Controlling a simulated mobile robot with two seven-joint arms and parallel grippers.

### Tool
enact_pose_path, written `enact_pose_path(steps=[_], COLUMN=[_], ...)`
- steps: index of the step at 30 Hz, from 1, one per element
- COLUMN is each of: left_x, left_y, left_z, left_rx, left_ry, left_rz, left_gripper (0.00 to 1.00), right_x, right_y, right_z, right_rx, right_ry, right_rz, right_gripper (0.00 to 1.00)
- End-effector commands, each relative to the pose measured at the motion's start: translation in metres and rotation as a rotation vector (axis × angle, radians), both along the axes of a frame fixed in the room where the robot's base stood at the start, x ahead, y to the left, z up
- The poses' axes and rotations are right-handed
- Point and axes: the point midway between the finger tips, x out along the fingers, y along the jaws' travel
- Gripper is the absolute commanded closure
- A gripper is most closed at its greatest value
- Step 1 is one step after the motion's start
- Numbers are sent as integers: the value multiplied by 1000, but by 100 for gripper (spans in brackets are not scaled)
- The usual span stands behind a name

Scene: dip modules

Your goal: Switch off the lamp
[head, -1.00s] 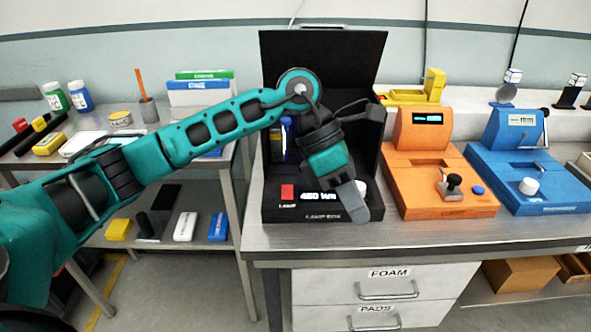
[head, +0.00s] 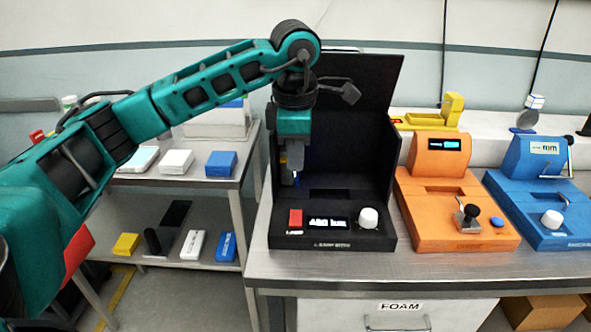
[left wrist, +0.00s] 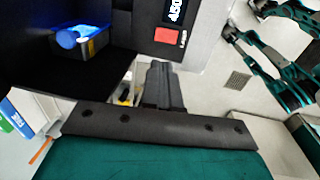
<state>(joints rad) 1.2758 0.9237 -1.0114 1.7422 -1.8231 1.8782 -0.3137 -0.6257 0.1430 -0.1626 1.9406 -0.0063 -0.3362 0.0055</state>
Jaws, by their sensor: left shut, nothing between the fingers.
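The black lamp box (head: 370,150) stands on the steel bench with its lid raised. Its front panel has a red switch (head: 296,218) labelled LAMP, a lit display (head: 327,223) and a white knob (head: 368,218). My left gripper (head: 291,180) is shut and empty, pointing down above and behind the red switch, apart from it. In the left wrist view, the gripper's fingers (left wrist: 164,72) are together and the red switch (left wrist: 167,36) lies just beyond them. A blue glow (left wrist: 68,38) shows inside the box on a small module. My right gripper is out of view.
An orange device (head: 455,205) with a lever and a blue device (head: 535,190) stand right of the lamp box. A side shelf (head: 190,182) at left holds small boxes. Bare bench top lies in front of the box.

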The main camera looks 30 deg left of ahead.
Motion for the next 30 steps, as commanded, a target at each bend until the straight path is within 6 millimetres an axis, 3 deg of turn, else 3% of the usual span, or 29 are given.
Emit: enact_pose_path(steps=[9,15,21,30], left_x=[6,10,12,12], left_y=[4,7,8,8], left_z=[-68,-102,-120,-123], left_rx=[0,0,0,0], left_ry=[6,5,2,1], left_rz=[0,-1,0,-1], left_gripper=[100,100,100,100], right_x=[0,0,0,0], right_y=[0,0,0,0], right_z=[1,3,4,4], right_rx=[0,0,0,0], right_ry=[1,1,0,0], right_rz=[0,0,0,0], right_gripper=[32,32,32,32])
